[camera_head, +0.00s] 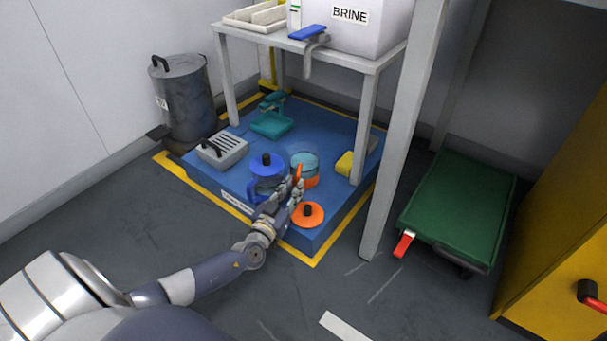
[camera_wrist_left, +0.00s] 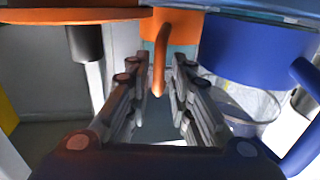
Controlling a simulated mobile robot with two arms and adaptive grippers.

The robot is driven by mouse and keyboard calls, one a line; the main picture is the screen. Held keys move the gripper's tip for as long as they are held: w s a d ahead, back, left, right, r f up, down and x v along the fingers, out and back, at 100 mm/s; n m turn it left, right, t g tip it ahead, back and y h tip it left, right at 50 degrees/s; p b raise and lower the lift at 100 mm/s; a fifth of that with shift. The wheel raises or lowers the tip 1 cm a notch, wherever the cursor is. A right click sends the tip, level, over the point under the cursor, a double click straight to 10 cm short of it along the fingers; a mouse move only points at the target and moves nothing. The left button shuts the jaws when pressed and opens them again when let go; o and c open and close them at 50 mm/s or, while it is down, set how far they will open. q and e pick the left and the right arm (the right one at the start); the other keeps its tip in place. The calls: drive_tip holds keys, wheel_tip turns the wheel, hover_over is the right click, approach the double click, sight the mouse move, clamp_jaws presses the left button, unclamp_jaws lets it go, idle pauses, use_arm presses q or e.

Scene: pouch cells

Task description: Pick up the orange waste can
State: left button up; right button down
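The orange waste can (camera_head: 306,181) stands on the blue platform, with a teal inside showing at its open top. In the left wrist view its orange body (camera_wrist_left: 182,30) is at top centre, with its curved handle (camera_wrist_left: 160,62) extending between my fingers. My left gripper (camera_head: 290,188) is at the near side of the can. In the left wrist view its fingers (camera_wrist_left: 160,80) are apart on either side of the handle, with gaps visible. An orange lid with a black knob (camera_head: 308,216) is beside the gripper. My right gripper is not in view.
A blue can (camera_head: 267,171) stands close left of the gripper. The blue platform (camera_head: 215,180) also holds a grey box (camera_head: 222,150), a teal dustpan (camera_head: 271,124) and a yellow item (camera_head: 345,163). A table leg (camera_head: 363,125) rises to the right. A green cart (camera_head: 460,205) is farther right.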

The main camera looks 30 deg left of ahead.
use_arm(q)
drive_tip(key=w, duration=0.3)
drive_tip(key=shift+w+a+b, duration=0.15)
drive_tip(key=shift+w+b, duration=0.1)
drive_tip(key=shift+b, duration=0.1)
drive_tip(key=shift+c, duration=0.2)
clamp_jaws()
drive_tip(key=shift+r, duration=0.1)
